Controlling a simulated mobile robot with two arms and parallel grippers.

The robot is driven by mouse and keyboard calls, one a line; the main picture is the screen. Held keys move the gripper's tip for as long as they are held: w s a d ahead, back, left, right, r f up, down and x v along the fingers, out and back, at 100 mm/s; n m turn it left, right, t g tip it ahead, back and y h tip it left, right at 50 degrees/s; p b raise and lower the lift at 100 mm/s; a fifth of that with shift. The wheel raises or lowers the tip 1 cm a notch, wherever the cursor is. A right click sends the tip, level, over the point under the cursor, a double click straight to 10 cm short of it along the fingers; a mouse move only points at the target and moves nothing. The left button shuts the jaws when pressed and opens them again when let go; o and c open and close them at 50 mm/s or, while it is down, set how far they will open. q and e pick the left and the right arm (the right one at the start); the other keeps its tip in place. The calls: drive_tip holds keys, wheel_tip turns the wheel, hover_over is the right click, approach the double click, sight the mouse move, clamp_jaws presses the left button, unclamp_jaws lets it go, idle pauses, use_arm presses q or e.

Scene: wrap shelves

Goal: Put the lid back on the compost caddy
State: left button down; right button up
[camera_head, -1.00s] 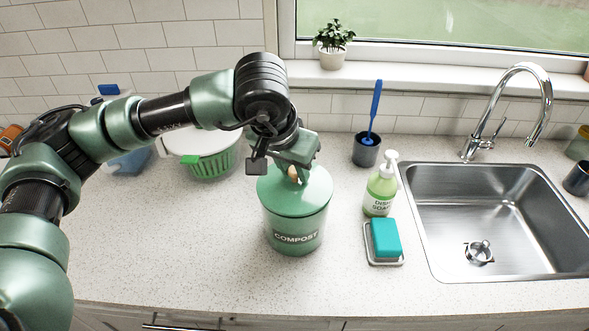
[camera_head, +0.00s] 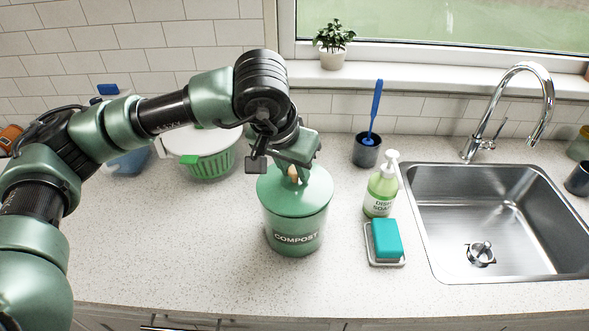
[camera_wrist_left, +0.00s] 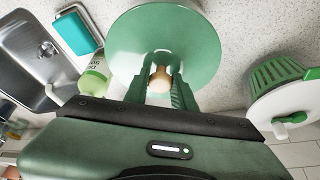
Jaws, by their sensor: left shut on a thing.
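The green compost caddy (camera_head: 296,238) stands upright on the counter, with the word COMPOST on its front. Its round green lid (camera_head: 303,198) sits over the caddy's mouth; I cannot tell whether it is fully seated. The lid also shows in the left wrist view (camera_wrist_left: 165,35). A small tan knob (camera_wrist_left: 159,80) stands at the lid's middle. My left gripper (camera_head: 294,174) is above the lid, shut on the knob, with a finger on each side of it in the left wrist view (camera_wrist_left: 160,82). My right gripper is not in view.
A dish soap bottle (camera_head: 380,189) and a teal sponge (camera_head: 386,238) on a dish stand right of the caddy, before the sink (camera_head: 490,205). A green and white basket (camera_head: 212,160) is behind left. The counter's front left is clear.

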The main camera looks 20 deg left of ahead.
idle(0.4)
use_arm(q)
drive_tip(key=c, duration=0.6)
unclamp_jaws()
drive_tip(key=shift+r+p, duration=1.5)
drive_tip(key=shift+r, duration=2)
clamp_jaws()
drive_tip(key=shift+f, duration=0.25)
